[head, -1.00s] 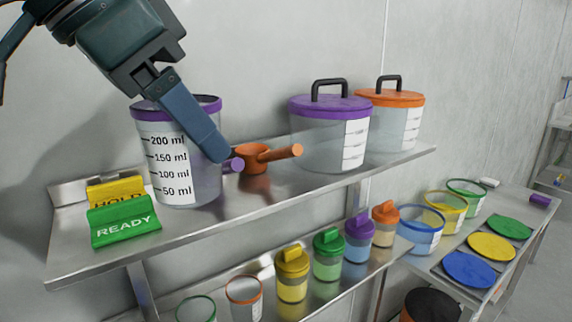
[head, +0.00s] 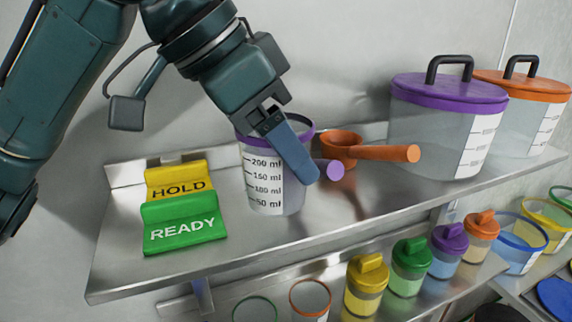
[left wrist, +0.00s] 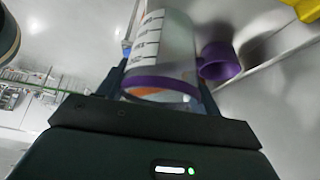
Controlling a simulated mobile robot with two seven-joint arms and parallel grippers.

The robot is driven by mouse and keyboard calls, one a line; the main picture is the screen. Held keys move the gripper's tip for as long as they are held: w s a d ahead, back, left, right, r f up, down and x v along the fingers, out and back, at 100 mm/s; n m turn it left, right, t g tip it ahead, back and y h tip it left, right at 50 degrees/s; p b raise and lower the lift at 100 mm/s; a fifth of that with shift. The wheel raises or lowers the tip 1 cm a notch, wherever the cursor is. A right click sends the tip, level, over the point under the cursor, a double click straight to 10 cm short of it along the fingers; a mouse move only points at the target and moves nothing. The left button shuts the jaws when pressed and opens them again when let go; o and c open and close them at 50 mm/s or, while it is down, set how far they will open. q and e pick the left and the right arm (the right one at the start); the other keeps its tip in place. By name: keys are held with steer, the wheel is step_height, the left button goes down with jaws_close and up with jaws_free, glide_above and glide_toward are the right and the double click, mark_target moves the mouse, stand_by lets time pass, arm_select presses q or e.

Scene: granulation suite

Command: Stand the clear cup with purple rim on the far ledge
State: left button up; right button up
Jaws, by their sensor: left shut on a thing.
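The clear cup with purple rim (head: 262,185) is upright, with black millilitre marks on a white label. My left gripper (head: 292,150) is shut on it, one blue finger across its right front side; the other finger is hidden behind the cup. The cup's base appears over the upper steel ledge (head: 330,215); I cannot tell whether it touches. In the left wrist view the cup (left wrist: 160,50) sits between the fingers, its purple rim towards the palm. My right gripper is not in view.
Yellow HOLD (head: 178,182) and green READY (head: 184,232) signs stand left of the cup. Large purple-lidded (head: 435,135) and orange-lidded (head: 530,115) tubs stand further right. Lidded jars (head: 410,265) fill the lower shelf.

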mark_target(280, 171)
arm_select(q)
steer(key=shift+f, duration=1.6)
steer(key=shift+f, duration=0.15)
steer(key=o, duration=1)
